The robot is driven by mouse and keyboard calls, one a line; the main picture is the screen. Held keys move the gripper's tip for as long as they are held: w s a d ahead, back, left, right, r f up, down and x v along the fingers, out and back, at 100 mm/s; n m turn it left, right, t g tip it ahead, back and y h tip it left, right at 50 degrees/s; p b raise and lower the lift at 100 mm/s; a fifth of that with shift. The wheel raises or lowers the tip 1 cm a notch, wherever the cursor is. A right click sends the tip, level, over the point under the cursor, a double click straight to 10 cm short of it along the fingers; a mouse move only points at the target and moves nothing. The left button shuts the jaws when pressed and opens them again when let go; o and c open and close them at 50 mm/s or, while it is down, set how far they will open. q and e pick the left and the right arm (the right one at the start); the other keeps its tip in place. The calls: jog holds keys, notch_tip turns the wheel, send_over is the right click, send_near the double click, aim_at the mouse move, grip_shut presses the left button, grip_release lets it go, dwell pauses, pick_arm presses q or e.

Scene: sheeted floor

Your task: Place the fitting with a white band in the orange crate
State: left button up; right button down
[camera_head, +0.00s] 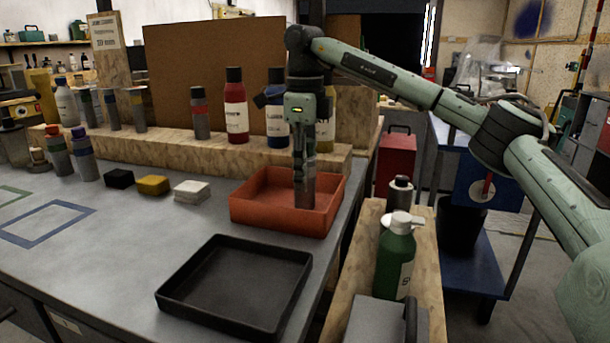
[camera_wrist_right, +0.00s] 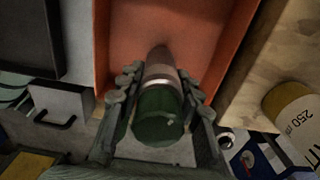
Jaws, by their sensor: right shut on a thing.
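My right gripper (camera_head: 303,150) points down over the orange crate (camera_head: 262,213) and is shut on a fitting (camera_head: 304,192). The fitting hangs upright with its grey lower part inside the crate's outline. I cannot tell whether it touches the crate floor. In the right wrist view the fitting (camera_wrist_right: 160,115) has a dark green end, a pale white band and a grey body. The fingers of the gripper (camera_wrist_right: 158,84) flank it on both sides, and the orange crate (camera_wrist_right: 103,50) lies beyond. The crate looks otherwise empty. My left gripper is out of view.
A black tray (camera_head: 180,299) is in front of the crate. Black, yellow and white blocks (camera_head: 191,191) and two capped fittings (camera_head: 84,157) stand to the left. A wooden ledge (camera_head: 200,154) with bottles runs behind. A green bottle (camera_head: 394,262) stands at the right.

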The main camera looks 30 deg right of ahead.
jog(key=shift+f, duration=0.3)
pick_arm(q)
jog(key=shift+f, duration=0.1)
pick_arm(e)
jog(key=c, duration=1)
grip_release()
jog(key=shift+f, duration=0.15)
jog(key=shift+c, duration=0.2)
notch_tip(320, 180, up, 7)
jog(key=shift+f, duration=0.1)
notch_tip(320, 180, up, 5)
jog(key=shift+p, duration=1.1)
jog(key=shift+r, duration=0.25)
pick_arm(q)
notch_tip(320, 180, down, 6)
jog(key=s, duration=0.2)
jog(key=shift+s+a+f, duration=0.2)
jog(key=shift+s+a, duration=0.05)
